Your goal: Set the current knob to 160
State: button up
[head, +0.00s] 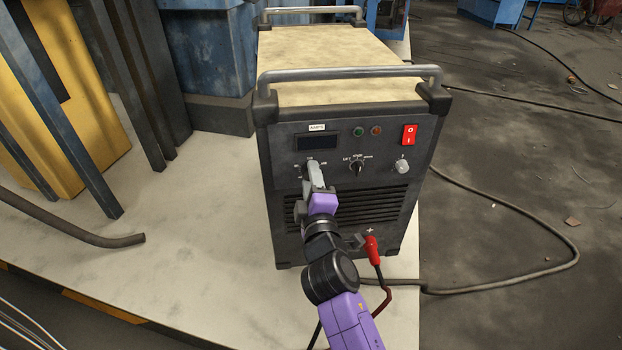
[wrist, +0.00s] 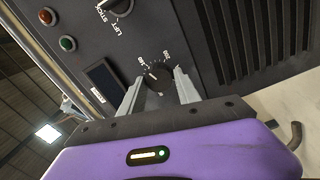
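The welding machine (head: 330,222) stands upright on a pale table. Its current knob (wrist: 157,74) is a small dark dial with a white number scale around it. Its exact setting is too small to read. My gripper (wrist: 158,78) is in front of it, with one grey finger on each side of the knob and space between them. I cannot tell whether either finger touches the knob. In the head view my gripper (head: 312,170) covers most of the knob. The display (head: 317,143) above, under an AMPS label, looks dark.
A mode knob (head: 357,167) sits right of my gripper, with a small pale knob (head: 402,167) farther right. Above are a green lamp (head: 357,132), a red lamp (head: 376,131) and a red switch (head: 408,135). A red cable plug (head: 372,250) sticks out below, beside my arm.

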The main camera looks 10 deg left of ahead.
jog(key=o, duration=0.3)
jog(key=p+v, duration=0.2)
jog(key=v, duration=0.5)
jog(key=shift+s+d, duration=0.15)
jog(key=shift+s, duration=0.25)
